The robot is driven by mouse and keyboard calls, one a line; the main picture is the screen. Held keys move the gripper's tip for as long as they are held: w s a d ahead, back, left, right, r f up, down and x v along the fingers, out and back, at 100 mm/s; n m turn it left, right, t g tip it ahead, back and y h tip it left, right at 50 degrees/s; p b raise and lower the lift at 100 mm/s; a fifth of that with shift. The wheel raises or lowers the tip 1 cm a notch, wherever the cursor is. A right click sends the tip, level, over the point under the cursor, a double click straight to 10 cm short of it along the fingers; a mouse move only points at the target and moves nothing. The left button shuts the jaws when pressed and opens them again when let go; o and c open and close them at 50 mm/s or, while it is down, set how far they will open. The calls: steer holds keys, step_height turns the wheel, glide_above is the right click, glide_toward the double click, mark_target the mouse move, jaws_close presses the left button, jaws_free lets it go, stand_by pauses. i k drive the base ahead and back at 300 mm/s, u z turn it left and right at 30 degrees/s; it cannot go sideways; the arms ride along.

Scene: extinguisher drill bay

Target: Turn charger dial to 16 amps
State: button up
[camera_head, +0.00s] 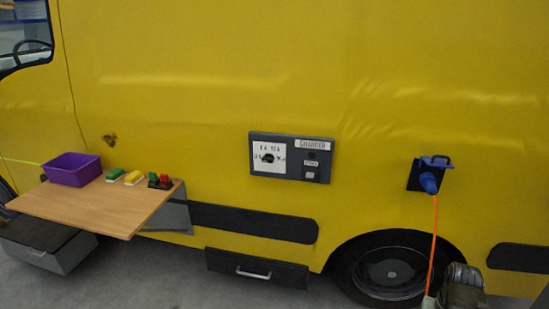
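The charger panel (322,166) is a dark box on the side of the yellow van, with a "CHARGER" label at its top right. Its dial (268,158) is a small dark knob on a white plate with amp markings around it. The markings and the knob's pointing direction are too small to read surely. A small round dark part and a small white label sit on the panel's right half.
A wooden fold-out table (120,208) at left holds a purple bin (72,170) and several small coloured items. A blue plug (429,182) with an orange cable (434,245) is at right. Below are a dark drawer (257,267) and a wheel (391,270). Space before the panel looks clear.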

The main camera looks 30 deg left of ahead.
mark_target(269, 158)
steer(key=z, duration=0.1)
steer(key=i, duration=1)
steer(key=u, duration=3.55)
steer(key=i, duration=1)
steer(key=z, duration=0.1)
